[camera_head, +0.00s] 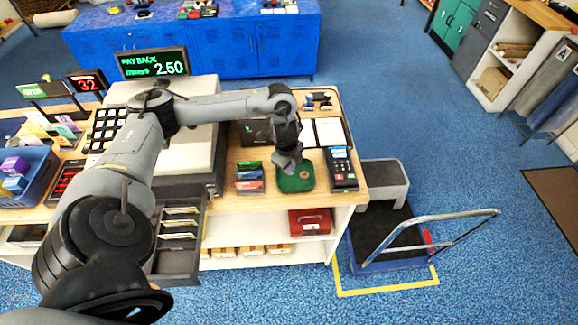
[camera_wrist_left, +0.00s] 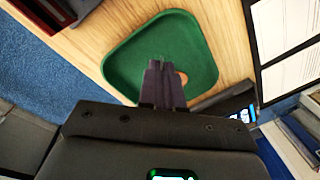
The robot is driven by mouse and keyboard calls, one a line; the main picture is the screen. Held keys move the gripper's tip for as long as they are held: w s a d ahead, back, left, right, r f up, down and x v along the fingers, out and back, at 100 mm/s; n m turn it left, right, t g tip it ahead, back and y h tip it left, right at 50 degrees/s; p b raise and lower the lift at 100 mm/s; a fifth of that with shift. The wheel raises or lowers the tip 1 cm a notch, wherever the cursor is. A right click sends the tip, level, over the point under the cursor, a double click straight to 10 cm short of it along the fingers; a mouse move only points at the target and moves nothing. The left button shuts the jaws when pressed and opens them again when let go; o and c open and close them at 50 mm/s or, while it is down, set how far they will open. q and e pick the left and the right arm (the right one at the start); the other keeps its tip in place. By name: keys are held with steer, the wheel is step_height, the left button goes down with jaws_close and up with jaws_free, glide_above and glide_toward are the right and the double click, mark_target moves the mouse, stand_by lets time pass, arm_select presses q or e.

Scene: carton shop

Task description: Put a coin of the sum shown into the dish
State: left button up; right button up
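The green dish (camera_head: 293,185) lies on the wooden counter, and it fills the upper middle of the left wrist view (camera_wrist_left: 195,40). A small copper-coloured coin (camera_head: 304,175) is in the dish; in the left wrist view the coin (camera_wrist_left: 183,76) is partly hidden behind the fingers. My left gripper (camera_head: 288,163) is over the dish, pointing down. Its fingertips (camera_wrist_left: 160,68) are together, with nothing visible between them. The cash drawer (camera_head: 178,262) is open and holds banknotes. My right gripper is not in view.
A card terminal (camera_head: 342,168) stands just right of the dish, and small coloured card packs (camera_head: 249,178) stand left of it. White sheets (camera_head: 323,132) lie behind. A blue basket (camera_head: 28,178) is at the far left. A trolley (camera_head: 390,240) stands right of the counter.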

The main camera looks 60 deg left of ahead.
mark_target(287, 179)
arm_select(q)
steer(key=o, duration=0.4)
steer(key=shift+o, duration=0.2)
steer(key=shift+r, duration=0.15)
steer(key=shift+r, duration=0.25)
step_height(287, 179, up, 10)
steer(key=s+p, duration=0.1)
steer(key=p, duration=0.4)
steer(key=shift+d, duration=0.2)
